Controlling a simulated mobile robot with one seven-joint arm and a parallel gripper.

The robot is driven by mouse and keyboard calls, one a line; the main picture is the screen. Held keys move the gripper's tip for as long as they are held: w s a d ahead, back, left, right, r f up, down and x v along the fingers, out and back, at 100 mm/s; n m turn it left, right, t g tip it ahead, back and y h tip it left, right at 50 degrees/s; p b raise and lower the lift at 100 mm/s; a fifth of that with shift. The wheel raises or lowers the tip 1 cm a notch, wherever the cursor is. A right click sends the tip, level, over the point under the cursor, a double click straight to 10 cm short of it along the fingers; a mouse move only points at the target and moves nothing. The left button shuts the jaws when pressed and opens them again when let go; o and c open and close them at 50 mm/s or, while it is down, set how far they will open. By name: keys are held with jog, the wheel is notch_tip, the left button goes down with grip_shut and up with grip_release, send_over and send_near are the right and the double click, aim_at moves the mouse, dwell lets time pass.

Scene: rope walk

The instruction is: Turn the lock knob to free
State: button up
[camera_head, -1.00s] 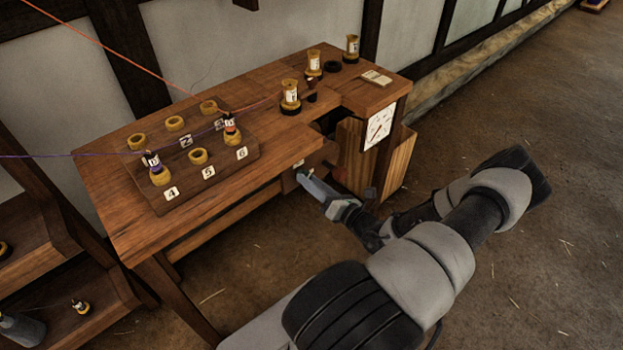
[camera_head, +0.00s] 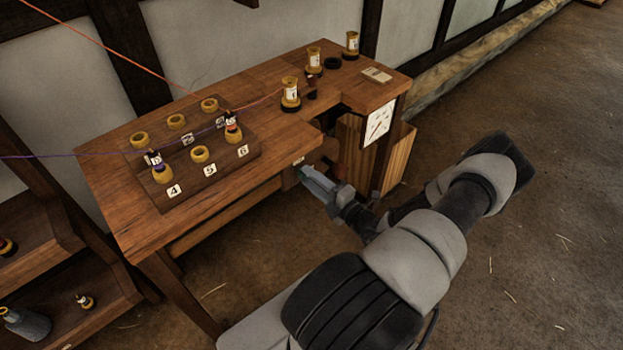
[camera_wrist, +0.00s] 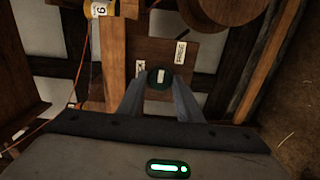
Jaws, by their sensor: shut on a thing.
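The lock knob (camera_wrist: 153,78) is a small dark green round knob with a pale bar across its face, and the bar stands nearly upright in the wrist view. It sits on a wooden panel (camera_wrist: 150,50) at the bench's front edge. My gripper (camera_wrist: 159,82) is shut on the knob, with one finger on each side. Two small white labels stand by the knob, one upper right (camera_wrist: 180,52) and one to its left (camera_wrist: 139,68); I cannot read them. In the head view my gripper (camera_head: 304,174) reaches the bench front, and its fingers mostly hide the knob.
The wooden bench (camera_head: 130,225) carries a peg block (camera_head: 225,165) with rings, numbered tags and threaded bobbins. Several yellow bobbins stand at the back. Floor to the right is clear.

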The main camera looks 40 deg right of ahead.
jog(key=shift+m, duration=2)
jog(key=o, duration=1)
jog(key=shift+o, duration=0.2)
jog(key=s+d, duration=0.1)
jog(key=s, duration=1.6)
jog(key=shift+s+d, duration=0.2)
